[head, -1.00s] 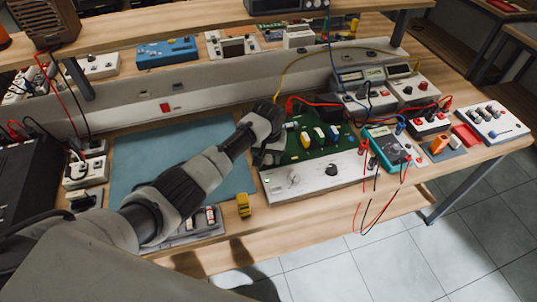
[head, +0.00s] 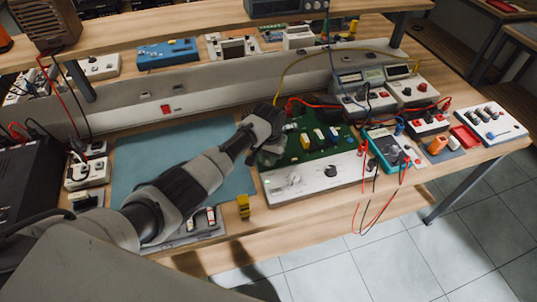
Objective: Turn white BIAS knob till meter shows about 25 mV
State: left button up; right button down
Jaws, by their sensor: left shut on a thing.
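My left gripper (head: 270,150) is over the left side of the green circuit board (head: 312,143) of the open hi-fi chassis. The sensor-free view of its fingertips is small and dark, but it is shut there; the white BIAS knob is not distinguishable and is probably covered by the gripper. The white front panel (head: 316,184) faces me, with a black knob (head: 331,171) and a pale knob (head: 295,180). A teal multimeter (head: 388,149) stands right of the chassis with leads attached; its reading is too small to make out. My right gripper is not in view.
A blue mat (head: 180,160) lies left of the chassis. A small yellow object (head: 243,205) stands near the front edge. Red and black leads (head: 365,215) hang over the edge. Bench instruments (head: 362,92) and a red tray (head: 466,136) stand at the right.

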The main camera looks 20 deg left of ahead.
aim_at(268, 158)
pick_arm(q)
jog(key=m+p, duration=0.1)
jog(key=m, duration=0.2)
jog(key=shift+r+m, duration=0.15)
jog(key=shift+m, duration=0.25)
jog(key=m+p, duration=0.1)
jog(key=m, duration=0.3)
jog(key=shift+m, duration=0.3)
jog(key=m, duration=0.9)
jog(key=o, duration=0.9)
jog(key=shift+o, duration=0.2)
notch_tip(268, 158, up, 11)
jog(key=b, duration=0.1)
